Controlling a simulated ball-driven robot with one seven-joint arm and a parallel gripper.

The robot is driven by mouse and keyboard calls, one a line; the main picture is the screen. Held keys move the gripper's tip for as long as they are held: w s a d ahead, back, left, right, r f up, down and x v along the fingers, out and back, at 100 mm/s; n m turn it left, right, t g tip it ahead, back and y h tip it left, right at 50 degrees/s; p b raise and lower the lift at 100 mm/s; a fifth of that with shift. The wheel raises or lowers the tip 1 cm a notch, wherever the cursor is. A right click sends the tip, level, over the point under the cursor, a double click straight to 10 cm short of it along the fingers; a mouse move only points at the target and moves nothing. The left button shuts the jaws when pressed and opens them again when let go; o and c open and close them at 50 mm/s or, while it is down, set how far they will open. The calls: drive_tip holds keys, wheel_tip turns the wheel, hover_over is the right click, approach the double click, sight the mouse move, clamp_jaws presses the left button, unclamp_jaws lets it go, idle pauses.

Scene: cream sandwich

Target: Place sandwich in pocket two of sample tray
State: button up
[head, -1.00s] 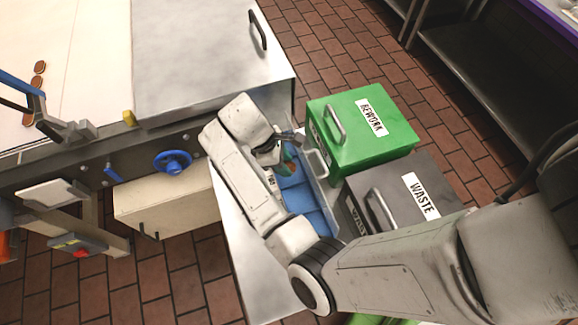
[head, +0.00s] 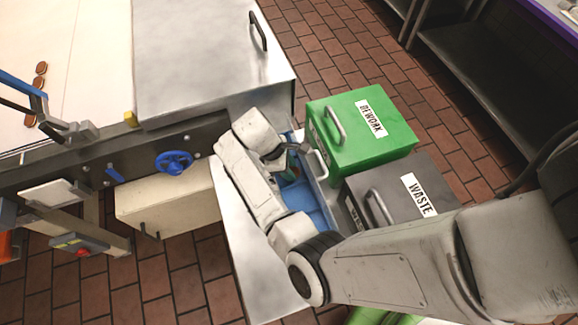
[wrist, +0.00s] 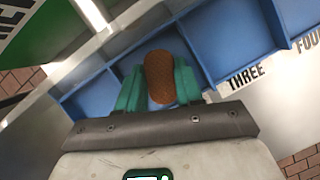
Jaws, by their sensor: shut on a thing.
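The sandwich (wrist: 165,80), a brown oval biscuit from this side, is held between the teal fingers of my gripper (wrist: 158,86) in the wrist view. The blue sample tray (wrist: 228,38) lies beneath, split by dividers. The sandwich is over the pocket to the left of the one labelled THREE; that pocket's own label is hidden by my gripper. I cannot tell how high the sandwich is above the pocket floor. In the head view my arm covers much of the tray (head: 321,217), and my gripper (head: 293,168) is mostly hidden there.
A green REWORK box (head: 360,140) and a grey WASTE box (head: 395,190) stand close to the tray's right side. A metal-topped machine (head: 205,60) with a blue handwheel (head: 173,162) is on the left. Several brown biscuits (head: 40,82) lie on the pale belt.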

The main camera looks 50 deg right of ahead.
drive_tip(key=shift+s+f, duration=0.15)
drive_tip(key=shift+f, duration=0.45)
drive_tip(key=o, duration=0.6)
drive_tip(key=shift+c, duration=0.2)
drive_tip(key=shift+o, duration=0.7)
drive_tip(key=shift+s+f, duration=0.1)
drive_tip(key=shift+r, duration=0.5)
drive_tip(key=b+v, duration=0.1)
drive_tip(key=v, duration=1.1)
drive_tip(key=shift+w+r, duration=0.3)
